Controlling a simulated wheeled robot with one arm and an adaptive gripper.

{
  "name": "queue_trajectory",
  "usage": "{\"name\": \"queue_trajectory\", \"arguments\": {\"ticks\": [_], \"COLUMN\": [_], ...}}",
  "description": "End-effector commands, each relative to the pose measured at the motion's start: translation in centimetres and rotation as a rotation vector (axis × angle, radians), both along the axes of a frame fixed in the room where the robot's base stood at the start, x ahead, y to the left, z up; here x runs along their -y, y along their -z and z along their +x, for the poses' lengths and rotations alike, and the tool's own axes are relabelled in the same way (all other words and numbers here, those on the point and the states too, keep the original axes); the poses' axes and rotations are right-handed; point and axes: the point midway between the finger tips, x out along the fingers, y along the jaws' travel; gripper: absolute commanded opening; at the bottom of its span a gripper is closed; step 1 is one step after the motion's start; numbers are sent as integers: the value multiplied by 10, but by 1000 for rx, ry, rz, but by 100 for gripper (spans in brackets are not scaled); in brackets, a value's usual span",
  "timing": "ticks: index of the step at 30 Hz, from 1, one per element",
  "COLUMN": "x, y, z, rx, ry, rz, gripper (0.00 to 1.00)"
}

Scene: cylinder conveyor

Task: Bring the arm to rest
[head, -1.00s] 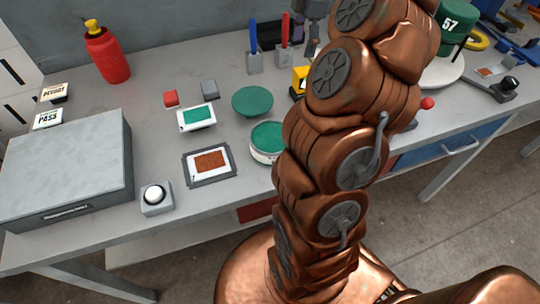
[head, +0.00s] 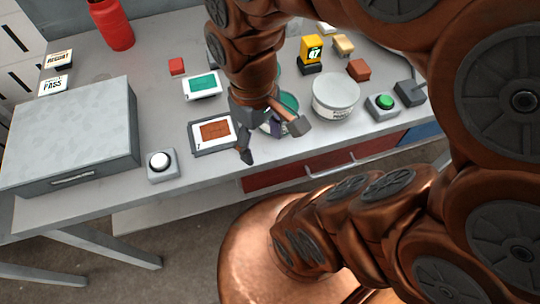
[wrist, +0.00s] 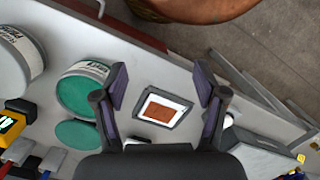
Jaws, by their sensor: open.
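My gripper (head: 268,138) hangs over the front middle of the grey table in the head view, fingers pointing down. In the wrist view my gripper (wrist: 168,88) has its two dark fingers wide apart, with nothing between them. Below it lies a framed card with a brown patch (wrist: 160,111), which the head view shows just left of my gripper (head: 214,132). A tub with a green top (wrist: 82,88) stands beside one finger in the wrist view. In the head view my gripper mostly hides this tub.
A white tub (head: 336,97), a green button (head: 384,102) and a yellow counter marked 47 (head: 311,50) stand to the right. A grey box (head: 70,135), a white button (head: 160,163) and a red bottle (head: 112,24) are to the left. A green-patch card (head: 203,85) lies behind.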

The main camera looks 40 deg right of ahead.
Motion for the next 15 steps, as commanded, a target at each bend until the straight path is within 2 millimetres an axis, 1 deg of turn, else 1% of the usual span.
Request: {"name": "queue_trajectory", "arguments": {"ticks": [1,3,6,15], "x": [-2,-3,-5,-6], "y": [6,12,17,18], "z": [-12,-23,-32,-34], "rx": [-5,-13,-18,-19], "ry": [50,112,166,183], "rz": [-13,-25,-35,-38], "gripper": [71,71,71,71]}}
